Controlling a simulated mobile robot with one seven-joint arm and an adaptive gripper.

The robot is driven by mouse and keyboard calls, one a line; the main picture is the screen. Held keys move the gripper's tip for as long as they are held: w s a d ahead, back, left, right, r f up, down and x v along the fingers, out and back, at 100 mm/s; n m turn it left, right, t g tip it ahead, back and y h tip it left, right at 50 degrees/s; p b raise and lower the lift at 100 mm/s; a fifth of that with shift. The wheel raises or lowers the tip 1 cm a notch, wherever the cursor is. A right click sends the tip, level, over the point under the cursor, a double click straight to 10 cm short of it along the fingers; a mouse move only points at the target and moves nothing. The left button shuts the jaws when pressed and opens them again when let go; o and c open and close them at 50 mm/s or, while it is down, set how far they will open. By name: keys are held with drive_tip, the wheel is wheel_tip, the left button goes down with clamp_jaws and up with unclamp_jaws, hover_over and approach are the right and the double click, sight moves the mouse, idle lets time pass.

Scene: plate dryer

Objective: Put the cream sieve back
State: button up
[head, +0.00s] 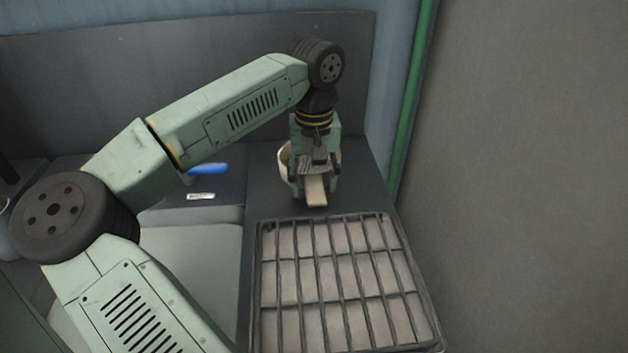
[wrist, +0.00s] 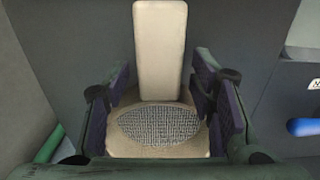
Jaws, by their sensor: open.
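The cream sieve (head: 317,191) is on the dark counter behind the wire rack, its handle pointing toward the front in the head view. The wrist view shows its grey mesh (wrist: 158,124) low in the middle and its flat cream handle (wrist: 160,50) running up the picture. My gripper (head: 315,185) is right over the sieve, pointing down. In the wrist view my gripper (wrist: 160,98) is open, with a dark finger on each side of the sieve. The gripper hides part of the sieve's rim in the head view, and I cannot tell whether the fingers touch it.
A dark wire rack (head: 345,298) lies in front of the sieve. A blue-handled object (head: 208,168) and a small white label (head: 201,196) are to the left. A pale basin (head: 205,262) lies left of the rack. A green pipe (head: 410,100) and a wall stand at the right.

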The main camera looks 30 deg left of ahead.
wheel_tip(320, 180, up, 12)
drive_tip(key=b, duration=0.1)
drive_tip(key=shift+s+f, duration=0.1)
drive_tip(key=shift+f, duration=0.05)
idle(0.3)
